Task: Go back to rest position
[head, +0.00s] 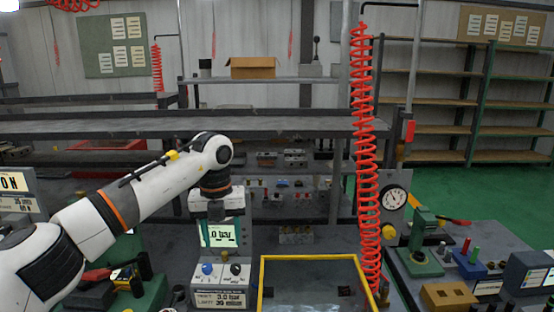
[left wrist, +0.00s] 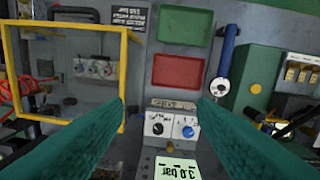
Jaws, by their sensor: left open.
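My left arm comes in from the left in the head view. Its gripper (head: 217,208) hangs pointing down in front of a grey gauge unit (head: 233,270) with a lit display, a blue knob and a white-and-black knob. In the left wrist view my left gripper (left wrist: 161,108) is open, with its two green fingers wide apart and nothing between them. The unit's knob panel (left wrist: 172,128) shows beyond and between the fingers, apart from them. My right gripper is in neither view.
A yellow-edged frame (head: 315,258) stands right of the gauge unit. A red coiled hose (head: 365,150) hangs in front of the bench. A green lever device (head: 420,255) and small blocks sit at the right. In the left wrist view, red (left wrist: 178,72) and green (left wrist: 184,26) trays lie beyond.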

